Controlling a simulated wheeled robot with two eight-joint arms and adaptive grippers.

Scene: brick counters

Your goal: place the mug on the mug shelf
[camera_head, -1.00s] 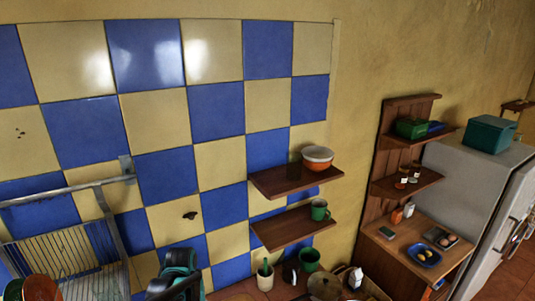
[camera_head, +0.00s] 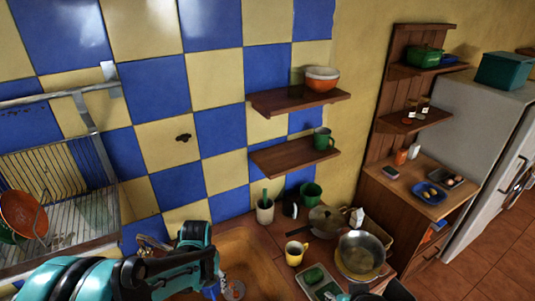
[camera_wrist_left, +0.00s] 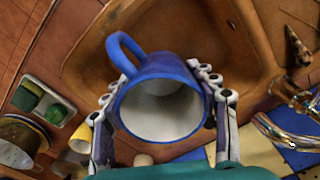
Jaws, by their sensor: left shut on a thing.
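In the left wrist view, my left gripper (camera_wrist_left: 158,118) is shut on a blue mug (camera_wrist_left: 165,70). The mug's white inside faces the camera, and its handle points up and left. In the head view, my left arm comes in at the bottom left; its gripper (camera_head: 222,284) is over the sink, and only a bit of blue shows there. Two wooden wall shelves hang ahead. The lower shelf (camera_head: 280,158) carries a green mug (camera_head: 321,138) at its right end, with bare board to the left.
The upper shelf (camera_head: 280,102) holds an orange bowl (camera_head: 322,78). A yellow mug (camera_head: 295,253), a green cup (camera_head: 311,192), a utensil pot (camera_head: 265,211) and pans (camera_head: 361,255) crowd the counter right of the sink (camera_head: 243,245). A dish rack (camera_head: 75,215) stands left.

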